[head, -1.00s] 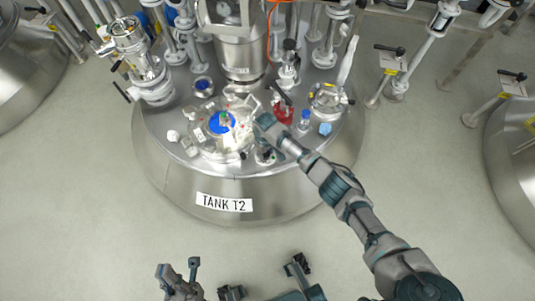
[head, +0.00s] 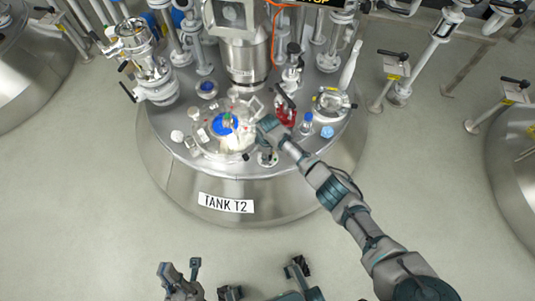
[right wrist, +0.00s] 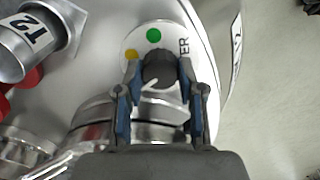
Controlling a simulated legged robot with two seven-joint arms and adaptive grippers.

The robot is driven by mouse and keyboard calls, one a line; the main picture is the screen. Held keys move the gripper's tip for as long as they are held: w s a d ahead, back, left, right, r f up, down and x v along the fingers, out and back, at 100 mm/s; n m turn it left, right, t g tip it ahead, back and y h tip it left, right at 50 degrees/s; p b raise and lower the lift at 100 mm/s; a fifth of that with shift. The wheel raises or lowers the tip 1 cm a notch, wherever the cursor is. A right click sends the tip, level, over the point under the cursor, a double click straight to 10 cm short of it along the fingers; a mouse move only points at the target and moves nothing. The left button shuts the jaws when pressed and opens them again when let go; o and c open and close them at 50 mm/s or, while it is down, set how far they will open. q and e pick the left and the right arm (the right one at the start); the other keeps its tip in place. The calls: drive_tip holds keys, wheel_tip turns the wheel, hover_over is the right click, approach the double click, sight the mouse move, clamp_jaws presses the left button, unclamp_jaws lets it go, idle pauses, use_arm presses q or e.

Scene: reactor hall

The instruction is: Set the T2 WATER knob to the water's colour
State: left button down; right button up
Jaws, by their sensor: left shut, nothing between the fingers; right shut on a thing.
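The T2 WATER knob (right wrist: 160,68) is dark and round with a white pointer line toward its lower left edge. It sits on a white plate (right wrist: 140,38) with a green dot, a yellow dot and the letters "ER" showing; the rest is hidden. My right gripper (right wrist: 160,88) is shut on the knob, one finger at each side. In the head view my right gripper (head: 266,132) is at the front of tank T2 (head: 180,165). A round blue area (head: 224,124) shows in its lid. My left gripper (head: 180,272) is shut and empty, low in front.
A red vessel (head: 286,116) and a small blue-capped bottle (head: 306,122) stand right of the right gripper. Pipes and valves (head: 145,70) crowd the tank's back. The floor (head: 90,220) before the tank is clear.

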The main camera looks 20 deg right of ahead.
drive_tip(key=o, duration=1.1)
drive_tip(key=shift+o, duration=0.2)
drive_tip(key=shift+r, duration=0.1)
drive_tip(key=shift+w+r, duration=0.1)
drive_tip(key=shift+r, duration=0.25)
wheel_tip(320, 180, up, 11)
